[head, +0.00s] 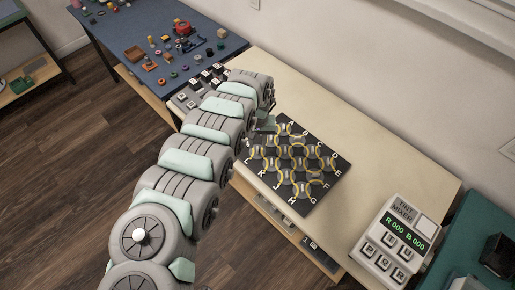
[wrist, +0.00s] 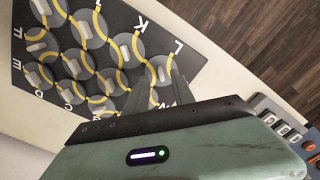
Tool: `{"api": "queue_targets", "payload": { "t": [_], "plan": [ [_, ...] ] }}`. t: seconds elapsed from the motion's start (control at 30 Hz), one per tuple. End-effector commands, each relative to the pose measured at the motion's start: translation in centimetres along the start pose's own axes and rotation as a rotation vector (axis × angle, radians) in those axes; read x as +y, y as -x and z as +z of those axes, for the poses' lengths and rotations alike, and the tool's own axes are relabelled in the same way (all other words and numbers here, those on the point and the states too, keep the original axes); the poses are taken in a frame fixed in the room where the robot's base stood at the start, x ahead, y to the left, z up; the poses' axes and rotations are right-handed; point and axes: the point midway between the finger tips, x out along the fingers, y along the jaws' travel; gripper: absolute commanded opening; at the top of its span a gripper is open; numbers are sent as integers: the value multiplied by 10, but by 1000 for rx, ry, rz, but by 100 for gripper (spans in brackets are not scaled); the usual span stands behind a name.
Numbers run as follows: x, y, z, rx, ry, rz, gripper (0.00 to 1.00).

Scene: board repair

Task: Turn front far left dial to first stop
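A black dial board (head: 310,205) lies on the cream table, with round grey dials, yellow arcs and white letters along its edges. It also shows in the wrist view (wrist: 112,15), where the dials have pale raised grips. My gripper (head: 266,126) is over the board's far left edge in the head view, and my arm covers part of that side. In the wrist view the gripper's dark fingers (wrist: 165,95) reach over the board's edge, close to a dial (wrist: 160,70) near the letter L. I cannot tell whether they touch it or how far apart they are.
A blue table (head: 125,35) with several small parts is at the back left. Bare tabletop lies between the board and the wall.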

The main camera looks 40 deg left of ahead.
Motion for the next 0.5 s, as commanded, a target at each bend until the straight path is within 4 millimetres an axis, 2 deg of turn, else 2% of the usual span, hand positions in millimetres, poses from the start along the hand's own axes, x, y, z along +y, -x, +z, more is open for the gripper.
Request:
{"api": "queue_targets", "payload": {
  "t": [0.03, 0.23, 0.5],
  "plan": [
    [2, -10, 1, -2, 1, 4, 30],
    [2, -34, 0, 0, 1, 4, 30],
    [0, -45, -2, 5, 1, 1, 30]
  ]
}}
